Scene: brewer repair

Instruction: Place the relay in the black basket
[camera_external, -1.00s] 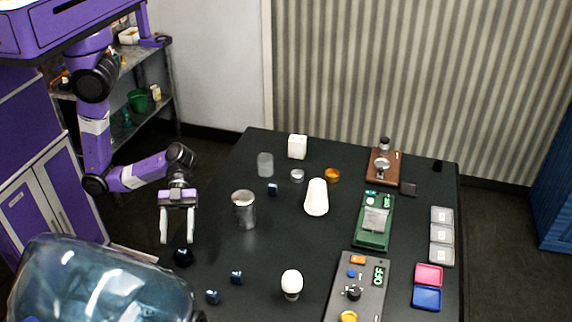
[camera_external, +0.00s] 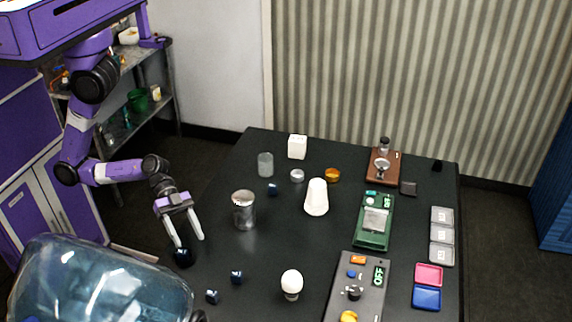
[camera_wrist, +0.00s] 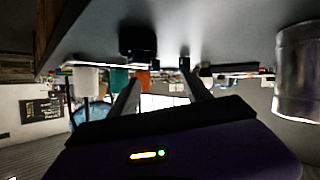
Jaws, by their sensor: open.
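My gripper (camera_external: 190,240) is open and empty at the table's left side, fingers pointing down and slightly right. A small black object (camera_external: 183,257) sits just below its left fingertip; I cannot tell whether they touch. Small dark blue blocks lie on the table: one (camera_external: 236,277) and another (camera_external: 212,296) near the front, and one (camera_external: 272,189) farther back. I cannot tell which small piece is the relay. In the wrist view my fingers (camera_wrist: 160,88) are spread, with a dark block (camera_wrist: 138,40) beyond them. I cannot make out a black basket.
A metal canister (camera_external: 244,210) stands right of my gripper. A large clear blue bottle (camera_external: 100,285) fills the front left. The black table (camera_external: 330,235) has clear middle patches.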

